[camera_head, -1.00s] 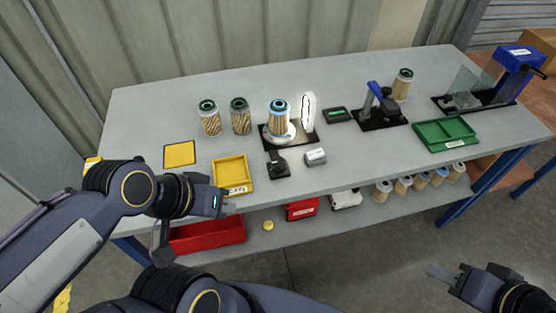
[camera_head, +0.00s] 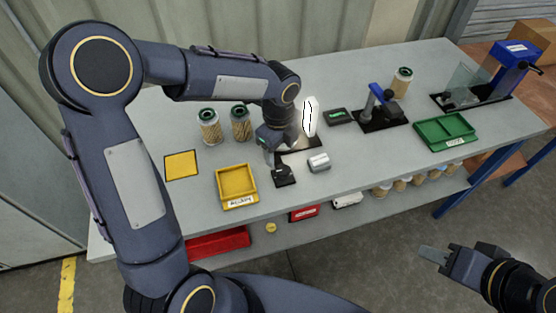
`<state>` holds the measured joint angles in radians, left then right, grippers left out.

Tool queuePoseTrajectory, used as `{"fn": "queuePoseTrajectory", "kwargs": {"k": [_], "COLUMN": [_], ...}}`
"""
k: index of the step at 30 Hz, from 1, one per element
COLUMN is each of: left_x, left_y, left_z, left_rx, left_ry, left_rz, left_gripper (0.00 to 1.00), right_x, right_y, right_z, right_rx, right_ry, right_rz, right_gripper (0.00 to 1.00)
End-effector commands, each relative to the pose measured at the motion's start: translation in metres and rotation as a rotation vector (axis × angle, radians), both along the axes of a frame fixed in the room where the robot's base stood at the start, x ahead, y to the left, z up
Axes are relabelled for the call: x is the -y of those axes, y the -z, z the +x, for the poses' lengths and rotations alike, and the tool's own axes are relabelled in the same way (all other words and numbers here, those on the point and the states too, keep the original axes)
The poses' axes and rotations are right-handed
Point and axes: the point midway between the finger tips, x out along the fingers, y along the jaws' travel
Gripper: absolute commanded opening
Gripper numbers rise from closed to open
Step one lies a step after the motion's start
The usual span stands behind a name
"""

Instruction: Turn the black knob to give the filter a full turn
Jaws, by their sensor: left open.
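The black knob (camera_head: 283,172) is on a small black base at the front of the turntable stand (camera_head: 300,143), near the middle of the bench. The filter on the turntable is hidden behind my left arm and wrist. My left gripper (camera_head: 270,154) is open, pointing down just behind and to the left of the knob. From this view I cannot tell whether it touches anything. My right gripper (camera_head: 434,255) is low at the right, in front of the bench and away from the knob; its finger gap is not clear.
Two filters (camera_head: 209,127) stand at the left, with a yellow pad (camera_head: 181,165) and yellow tray (camera_head: 236,183) in front. A white panel (camera_head: 310,117) stands beside the turntable. A green tray (camera_head: 443,132) is further right.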

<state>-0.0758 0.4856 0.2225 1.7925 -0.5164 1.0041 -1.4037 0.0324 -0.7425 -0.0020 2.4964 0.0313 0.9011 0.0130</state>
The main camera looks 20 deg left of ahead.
Motion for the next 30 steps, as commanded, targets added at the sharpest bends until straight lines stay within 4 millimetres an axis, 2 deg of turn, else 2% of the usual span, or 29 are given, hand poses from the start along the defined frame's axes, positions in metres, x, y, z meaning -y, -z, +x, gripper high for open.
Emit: {"fn": "queuePoseTrajectory", "kwargs": {"k": [4, 8, 18, 23, 30], "left_x": [0.008, 0.008, 0.008, 0.009, 0.008], "left_y": [0.013, 0.027, 0.078, 0.087, 0.088], "left_z": [0.007, 0.007, 0.007, 0.007, 0.008], "left_rx": [-0.013, -0.015, -0.015, -0.014, -0.012], "left_ry": [0.091, 0.098, 0.093, 0.092, 0.091], "left_rz": [0.012, 0.014, 0.013, 0.012, 0.012], "left_gripper": [0.59, 0.59, 0.59, 0.59, 0.59], "right_x": [0.0, 0.0, 0.0, 0.0, 0.0], "right_y": [-0.002, -0.003, -0.006, -0.007, -0.007], "right_z": [0.0, 0.0, 0.0, 0.0, 0.0], "right_rx": [0.0, 0.0, 0.0, 0.0, 0.0], "right_ry": [0.0, 0.0, 0.0, 0.0, 0.0], "right_rz": [0.0, 0.0, 0.0, 0.0, 0.0], "right_gripper": [0.36, 0.36, 0.36, 0.36, 0.36]}}
